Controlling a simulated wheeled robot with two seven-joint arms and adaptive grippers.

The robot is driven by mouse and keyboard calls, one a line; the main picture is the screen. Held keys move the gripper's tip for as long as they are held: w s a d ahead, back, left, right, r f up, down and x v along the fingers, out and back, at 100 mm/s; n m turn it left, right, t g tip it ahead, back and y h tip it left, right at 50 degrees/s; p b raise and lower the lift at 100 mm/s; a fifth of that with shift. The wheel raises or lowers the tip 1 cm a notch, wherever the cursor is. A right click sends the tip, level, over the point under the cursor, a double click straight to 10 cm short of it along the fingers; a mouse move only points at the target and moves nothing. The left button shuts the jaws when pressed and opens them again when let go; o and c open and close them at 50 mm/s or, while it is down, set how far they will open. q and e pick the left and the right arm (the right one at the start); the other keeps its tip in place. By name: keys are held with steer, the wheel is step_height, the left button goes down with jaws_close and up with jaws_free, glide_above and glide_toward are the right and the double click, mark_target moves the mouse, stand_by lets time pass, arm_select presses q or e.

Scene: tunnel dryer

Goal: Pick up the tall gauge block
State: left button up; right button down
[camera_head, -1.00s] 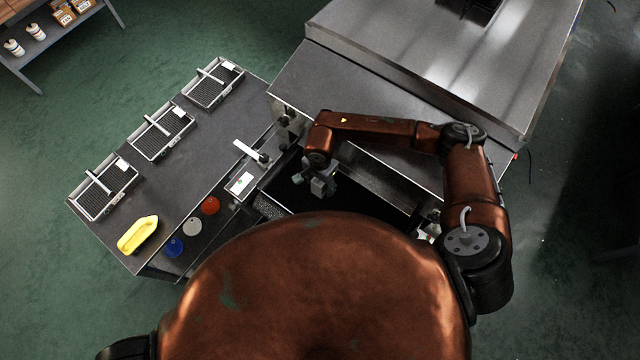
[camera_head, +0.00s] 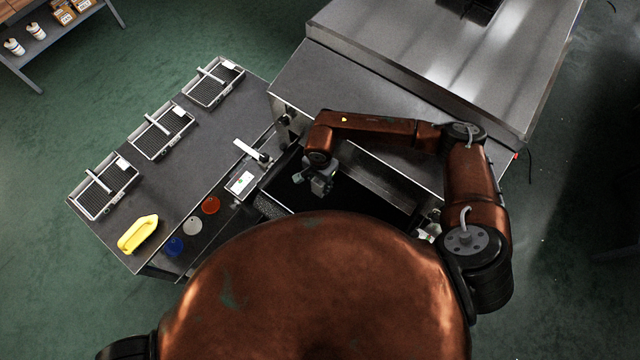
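I cannot pick out the tall gauge block with certainty in the head view; it may be hidden by my body or arm, or too small to tell. My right gripper (camera_head: 306,180) hangs, seen from above, over the dark recess (camera_head: 365,193) at the front of the metal machine. Its fingers are small and dark there, and I cannot tell whether they are apart or hold anything. My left gripper is not in view.
A dark side table (camera_head: 190,195) carries several wire trays, one of them the nearest tray (camera_head: 100,195), and a yellow object (camera_head: 138,234). Red (camera_head: 211,205), white (camera_head: 193,227) and blue (camera_head: 174,246) discs lie along its edge. A white bar (camera_head: 245,148) juts out beside the machine (camera_head: 380,125).

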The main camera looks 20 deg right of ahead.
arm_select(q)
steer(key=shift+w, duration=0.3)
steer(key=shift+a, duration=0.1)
arm_select(e)
steer(key=shift+r, duration=0.15)
